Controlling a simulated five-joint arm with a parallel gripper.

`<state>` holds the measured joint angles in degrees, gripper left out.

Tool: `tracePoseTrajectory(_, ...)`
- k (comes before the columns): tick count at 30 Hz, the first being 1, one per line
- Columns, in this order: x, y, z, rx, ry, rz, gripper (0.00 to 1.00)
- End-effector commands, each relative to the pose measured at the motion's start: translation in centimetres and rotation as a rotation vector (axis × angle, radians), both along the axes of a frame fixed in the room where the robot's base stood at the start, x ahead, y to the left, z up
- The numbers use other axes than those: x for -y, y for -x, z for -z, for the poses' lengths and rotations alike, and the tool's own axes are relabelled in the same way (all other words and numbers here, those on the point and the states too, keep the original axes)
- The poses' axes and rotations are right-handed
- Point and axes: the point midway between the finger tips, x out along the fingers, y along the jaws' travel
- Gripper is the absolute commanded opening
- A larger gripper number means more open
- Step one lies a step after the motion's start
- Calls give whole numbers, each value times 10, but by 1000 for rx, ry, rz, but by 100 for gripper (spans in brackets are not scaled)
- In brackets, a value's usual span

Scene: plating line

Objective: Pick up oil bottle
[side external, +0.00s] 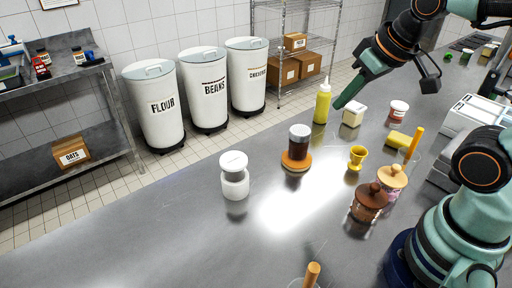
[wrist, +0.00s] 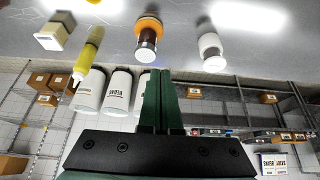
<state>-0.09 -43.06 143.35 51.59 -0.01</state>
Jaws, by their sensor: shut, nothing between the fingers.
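A yellow squeeze bottle with a pale nozzle (side external: 322,104) stands upright on the steel counter; I take it as the oil bottle, though no label can be read. In the wrist view, which is upside down, the yellow bottle (wrist: 86,56) is to the left of my fingers. My gripper (side external: 340,104) is shut and empty. It points down and left, and its tips appear just right of the bottle in the side view, apart from it in the wrist view. The green fingers (wrist: 158,72) lie together.
A cream-topped block (side external: 353,113) stands right of the bottle. A dark jar on an orange base (side external: 299,148), a white jar (side external: 235,178), a yellow cup (side external: 357,157) and lidded pots (side external: 369,203) share the counter (side external: 150,240). The counter's left front is clear.

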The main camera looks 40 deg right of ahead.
Motion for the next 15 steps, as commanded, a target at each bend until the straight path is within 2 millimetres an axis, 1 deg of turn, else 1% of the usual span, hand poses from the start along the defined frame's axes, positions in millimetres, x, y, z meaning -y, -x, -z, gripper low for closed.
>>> tracePoseTrajectory(8, 0, 0, 0, 0, 0, 1, 0)
tracePoseTrajectory(11, 0, 0, 0, 1, 0, 2, 34)
tracePoseTrajectory(12, 0, 0, 0, 1, 0, 2, 50)
tracePoseTrajectory(14, 0, 0, 0, 1, 0, 2, 71)
tracePoseTrajectory(15, 0, 0, 0, 1, 0, 2, 71)
